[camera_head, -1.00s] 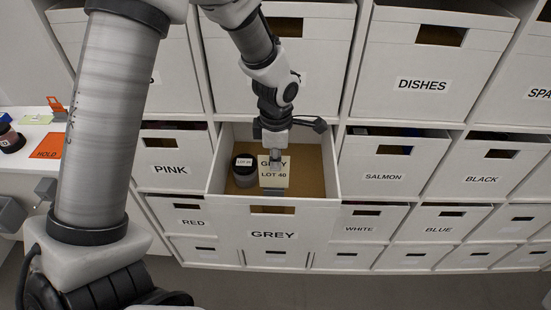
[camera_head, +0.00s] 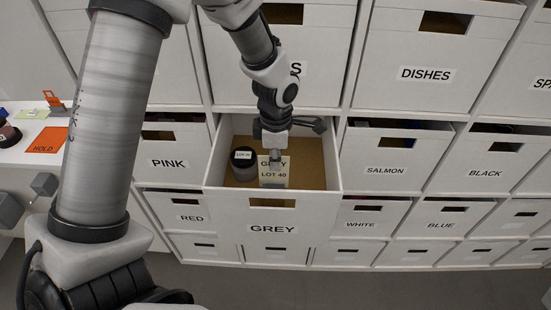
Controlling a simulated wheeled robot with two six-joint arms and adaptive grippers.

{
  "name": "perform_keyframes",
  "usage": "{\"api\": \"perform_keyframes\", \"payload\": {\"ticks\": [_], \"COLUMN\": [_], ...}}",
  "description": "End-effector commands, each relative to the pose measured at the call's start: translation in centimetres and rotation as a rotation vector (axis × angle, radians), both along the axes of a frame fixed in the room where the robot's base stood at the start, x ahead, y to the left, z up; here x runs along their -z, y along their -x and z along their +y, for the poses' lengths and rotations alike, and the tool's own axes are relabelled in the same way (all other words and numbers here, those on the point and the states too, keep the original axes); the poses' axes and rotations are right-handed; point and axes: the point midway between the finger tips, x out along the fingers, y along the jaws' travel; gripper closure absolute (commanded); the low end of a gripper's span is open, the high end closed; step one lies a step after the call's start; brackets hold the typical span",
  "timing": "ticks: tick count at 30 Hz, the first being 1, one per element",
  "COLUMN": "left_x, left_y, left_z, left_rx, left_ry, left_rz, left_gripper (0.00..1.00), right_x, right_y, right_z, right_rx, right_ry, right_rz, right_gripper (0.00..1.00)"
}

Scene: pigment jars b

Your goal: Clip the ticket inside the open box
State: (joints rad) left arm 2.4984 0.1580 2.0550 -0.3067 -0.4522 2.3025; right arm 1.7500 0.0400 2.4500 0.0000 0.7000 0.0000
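The open box is the pulled-out white GREY drawer box (camera_head: 310,230) in the middle of the shelving, with a brown inside. The ticket (camera_head: 273,175) is a pale card reading GREY LOT 40. It is upright just behind the box's front wall. My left gripper (camera_head: 275,162) reaches down from above, and its narrow tip covers part of the ticket's top line. It looks shut on the ticket. Whether the ticket's lower edge touches the front wall or a clip there cannot be told. My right gripper is not in view.
A dark-lidded jar (camera_head: 243,166) with a LOT label stands in the box, left of the ticket. Closed boxes surround it, including PINK (camera_head: 168,180) and SALMON (camera_head: 385,187). A counter at the left holds an orange HOLD card (camera_head: 47,141).

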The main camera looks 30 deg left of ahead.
Motion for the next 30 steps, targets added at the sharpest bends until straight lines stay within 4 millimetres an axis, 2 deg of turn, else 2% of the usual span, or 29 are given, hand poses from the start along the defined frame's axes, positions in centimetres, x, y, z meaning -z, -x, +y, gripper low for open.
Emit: {"api": "perform_keyframes", "payload": {"ticks": [9,10,12,13,22,30], "left_x": [0.1,0.1,0.1,0.1,-0.1,-2.6], "left_y": [0.0,0.0,0.0,0.0,0.0,0.0], "left_z": [0.0,0.0,0.0,0.0,0.0,0.0], "left_rx": [0.0,0.0,0.0,0.0,0.0,0.0], "left_ry": [0.0,0.0,0.0,0.0,0.0,0.0], "left_rz": [0.0,0.0,0.0,0.0,0.0,0.0], "left_gripper": [1.0,0.94,0.69,0.65,0.65,0.65], "right_x": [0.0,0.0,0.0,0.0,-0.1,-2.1], "right_y": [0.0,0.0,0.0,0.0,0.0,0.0], "right_z": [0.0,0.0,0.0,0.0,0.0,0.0], "right_rx": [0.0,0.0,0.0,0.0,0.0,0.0], "right_ry": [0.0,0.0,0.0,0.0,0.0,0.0], "right_rz": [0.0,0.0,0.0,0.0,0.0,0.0], "right_gripper": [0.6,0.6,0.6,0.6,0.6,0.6]}}
